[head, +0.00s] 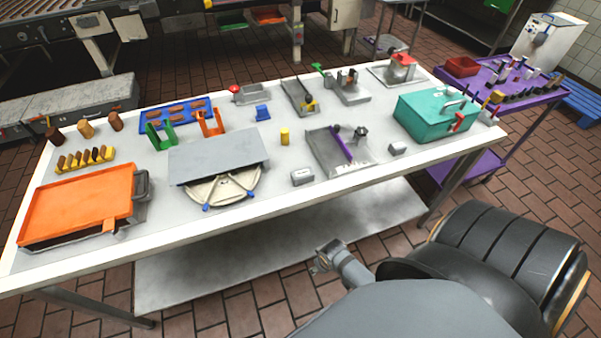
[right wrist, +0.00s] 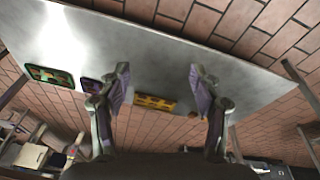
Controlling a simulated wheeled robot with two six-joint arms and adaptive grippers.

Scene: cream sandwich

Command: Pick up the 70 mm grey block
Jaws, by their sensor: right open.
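Two small grey blocks lie on the table top (head: 215,222). One grey block (head: 302,177) is near the front edge, right of the round cream-coloured tray. The other grey block (head: 397,148) is further right, left of the teal box. I cannot tell from size alone which is the 70 mm one. My right gripper (right wrist: 158,78) is open and empty in the right wrist view, its two purple-padded fingers apart, with no grey block seen there. My left gripper is not in view.
An orange tray (head: 75,203), a grey plate (head: 215,157) and a teal box (head: 437,116) stand on the table. A purple cart (head: 503,85) stands at right. The lower shelf (head: 230,283) looks bare.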

